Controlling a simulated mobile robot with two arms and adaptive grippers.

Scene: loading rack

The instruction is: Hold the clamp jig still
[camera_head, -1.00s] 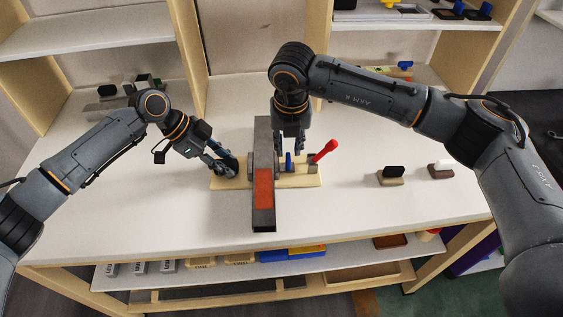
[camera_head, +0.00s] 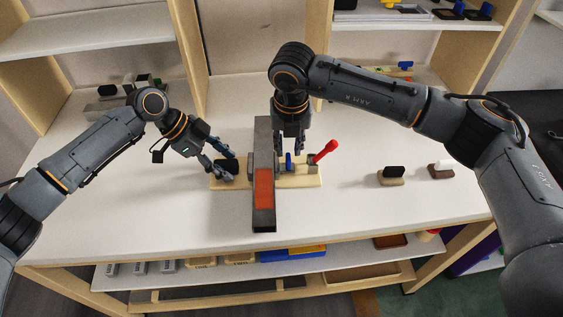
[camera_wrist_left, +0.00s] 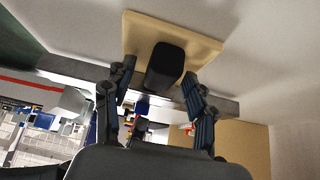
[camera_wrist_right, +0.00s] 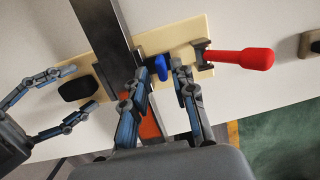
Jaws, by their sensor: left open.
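The clamp jig is a pale wooden board (camera_head: 305,182) on the white table. A long grey bar (camera_head: 263,150) with a red-orange patch lies across it. A red handle (camera_head: 325,150) and a small blue part (camera_head: 289,162) are right of the bar; a black block (camera_head: 230,166) is at the left end. My left gripper (camera_head: 225,163) is open, a finger on either side of the block, which shows between them in the left wrist view (camera_wrist_left: 165,66). My right gripper (camera_wrist_right: 161,76) is above the board, fingers apart around the blue part, with gaps visible.
A grey rack (camera_head: 105,108) is at the back left. Shelf uprights (camera_head: 190,60) rise behind. The table's front left is clear.

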